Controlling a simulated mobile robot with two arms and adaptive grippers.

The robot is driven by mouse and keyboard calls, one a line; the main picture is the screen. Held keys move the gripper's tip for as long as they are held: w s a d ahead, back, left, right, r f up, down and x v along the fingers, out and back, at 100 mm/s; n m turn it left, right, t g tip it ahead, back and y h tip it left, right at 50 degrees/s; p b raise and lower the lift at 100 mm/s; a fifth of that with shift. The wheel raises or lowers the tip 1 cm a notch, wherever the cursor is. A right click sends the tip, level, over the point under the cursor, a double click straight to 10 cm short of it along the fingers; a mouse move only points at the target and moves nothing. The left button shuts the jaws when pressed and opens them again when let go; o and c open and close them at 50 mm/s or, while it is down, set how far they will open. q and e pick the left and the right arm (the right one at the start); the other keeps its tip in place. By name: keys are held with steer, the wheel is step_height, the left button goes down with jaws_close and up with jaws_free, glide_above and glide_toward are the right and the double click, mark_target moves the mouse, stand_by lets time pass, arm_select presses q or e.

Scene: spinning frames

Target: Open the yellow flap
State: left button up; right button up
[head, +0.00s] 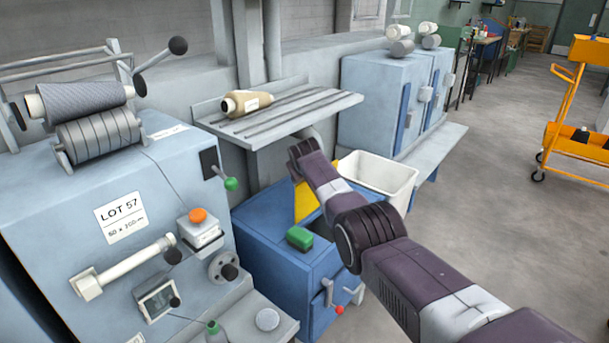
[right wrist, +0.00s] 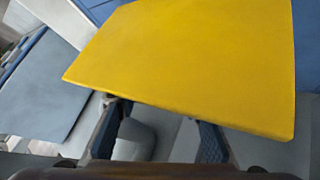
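The yellow flap (head: 304,201) is on the blue machine (head: 262,238) in the middle of the head view. It looks raised, standing steeply, and my right arm covers part of it. In the right wrist view the yellow flap (right wrist: 190,65) fills the upper middle, its near edge crossing just above the fingers. My right gripper (right wrist: 163,122) is open, its two fingers apart with nothing held between them. I cannot tell whether a finger touches the flap. In the head view my right wrist hides the fingers. My left gripper is not in view.
A green block (head: 299,238) sits on the blue machine, with a red-tipped lever (head: 330,295) on its front. A slatted shelf (head: 290,115) holding a tan cone (head: 246,102) is behind. A white bin (head: 378,178) stands right. The LOT 57 machine (head: 90,185) is left.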

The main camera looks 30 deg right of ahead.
steer(key=shift+s+a+r, duration=0.2)
steer(key=shift+s+r, duration=0.05)
steer(key=shift+r, duration=0.2)
steer(key=v, duration=1)
steer(key=shift+s+a, duration=0.25)
steer(key=shift+s, duration=0.1)
steer(key=shift+d, duration=0.1)
